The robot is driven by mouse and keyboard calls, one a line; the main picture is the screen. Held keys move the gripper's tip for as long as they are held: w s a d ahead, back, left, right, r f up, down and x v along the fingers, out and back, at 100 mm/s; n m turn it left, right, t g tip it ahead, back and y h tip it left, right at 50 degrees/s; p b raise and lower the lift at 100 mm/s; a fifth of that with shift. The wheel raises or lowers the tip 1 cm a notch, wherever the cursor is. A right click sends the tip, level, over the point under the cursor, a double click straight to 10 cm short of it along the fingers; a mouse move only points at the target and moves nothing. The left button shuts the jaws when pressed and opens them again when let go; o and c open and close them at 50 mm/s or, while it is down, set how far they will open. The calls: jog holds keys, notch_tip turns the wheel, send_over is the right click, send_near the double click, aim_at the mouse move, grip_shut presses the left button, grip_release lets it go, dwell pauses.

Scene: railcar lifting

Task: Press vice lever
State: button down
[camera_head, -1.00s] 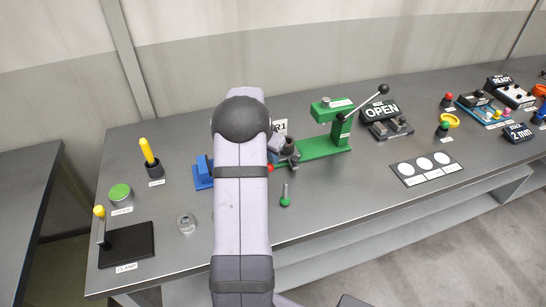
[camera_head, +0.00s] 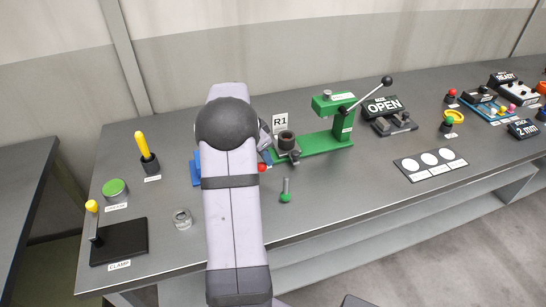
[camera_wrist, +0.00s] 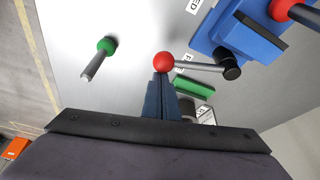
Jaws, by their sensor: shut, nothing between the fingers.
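The blue vice (camera_head: 196,168) sits on the bench, mostly hidden behind my arm in the head view. It also shows at the upper right of the wrist view (camera_wrist: 255,40). Its lever is a grey rod (camera_wrist: 200,68) with a red ball (camera_wrist: 163,62) at its end and a black pivot at the vice. The red ball also shows beside my arm in the head view (camera_head: 262,167). My gripper (camera_wrist: 161,80) is shut and empty, its fingertips right at the red ball; I cannot tell whether they touch.
A green press (camera_head: 325,130) stands right of the vice, with a dark cup (camera_head: 286,142) at its left end. A green-ended pin (camera_head: 286,192) stands in front. A clamp base (camera_head: 120,242) and a metal ring (camera_head: 182,219) are at left.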

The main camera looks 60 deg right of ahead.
jog(key=w+a+m, duration=0.1)
jog(key=m, duration=0.1)
jog(key=w+a+m+g+y, duration=0.1)
jog(key=a+m, duration=0.1)
jog(key=w+a+m+b, duration=0.1)
jog(key=a+m, duration=0.1)
jog(key=shift+w+g+y, duration=0.3)
jog(key=w+m, duration=0.1)
jog(key=w+a+m+y, duration=0.1)
jog(key=m, duration=0.1)
jog(key=shift+w+a+p, duration=0.1)
jog(key=shift+a+p, duration=0.1)
jog(key=shift+p, duration=0.2)
jog(key=shift+w+a, duration=0.3)
jog(key=shift+w, duration=0.25)
jog(key=shift+w, duration=0.1)
notch_tip(320, 180, up, 10)
jog(key=b, duration=0.1)
jog(key=shift+s, duration=0.4)
jog(key=shift+d+r, duration=0.1)
